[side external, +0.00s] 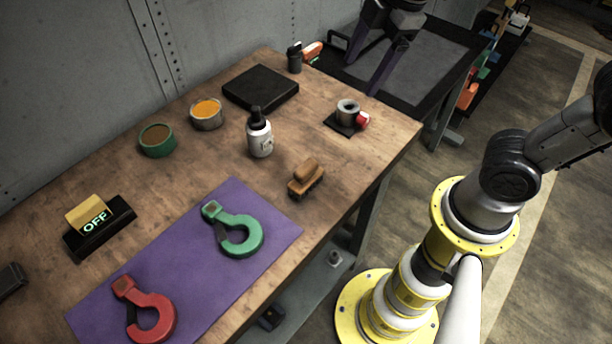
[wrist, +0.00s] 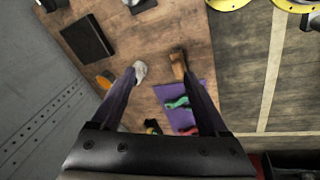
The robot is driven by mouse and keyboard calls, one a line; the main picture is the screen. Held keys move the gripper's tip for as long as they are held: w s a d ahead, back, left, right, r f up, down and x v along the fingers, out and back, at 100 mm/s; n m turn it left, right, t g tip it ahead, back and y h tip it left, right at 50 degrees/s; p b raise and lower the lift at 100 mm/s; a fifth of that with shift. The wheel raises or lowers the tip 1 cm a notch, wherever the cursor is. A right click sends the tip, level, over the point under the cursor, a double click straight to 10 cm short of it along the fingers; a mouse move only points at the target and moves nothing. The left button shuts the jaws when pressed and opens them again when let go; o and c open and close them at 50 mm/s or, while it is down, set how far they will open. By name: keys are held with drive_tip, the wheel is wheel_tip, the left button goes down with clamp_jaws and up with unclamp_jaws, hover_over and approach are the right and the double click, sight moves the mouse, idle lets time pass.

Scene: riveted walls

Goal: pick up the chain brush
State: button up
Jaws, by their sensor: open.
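The chain brush appears to be the small brown wooden-backed block (side external: 306,178) on the workbench, near its front edge and just beyond the corner of the purple mat. In the wrist view the brown block (wrist: 177,62) shows close to the right fingertip in the picture, partly covered by it. My gripper (side external: 362,78) is open and empty, high above the far end of the bench, well away from the brush. Both dark fingers (wrist: 160,72) are spread in the wrist view.
A white bottle (side external: 259,136) stands behind and left of the brush. A grey roll on a black base (side external: 344,124) is to its right. The purple mat (side external: 190,268) carries a green hook (side external: 236,233) and a red hook (side external: 147,312). A black pad (side external: 260,88) lies farther back.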

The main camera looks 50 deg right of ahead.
drive_tip(key=w+a+f+n+g, duration=0.2)
drive_tip(key=w+a+f+n, duration=0.2)
drive_tip(key=a, duration=0.1)
drive_tip(key=n+g, duration=0.1)
approach(307, 166)
drive_tip(key=shift+w+a+h, duration=0.15)
drive_tip(key=shift+a+h, duration=0.1)
drive_tip(key=shift+h, duration=0.05)
wheel_tip(307, 166, down, 8)
drive_tip(key=shift+r, duration=0.2)
drive_tip(key=shift+a+f, duration=0.1)
drive_tip(key=shift+f, duration=2.75)
drive_tip(key=shift+c, duration=0.3)
clamp_jaws()
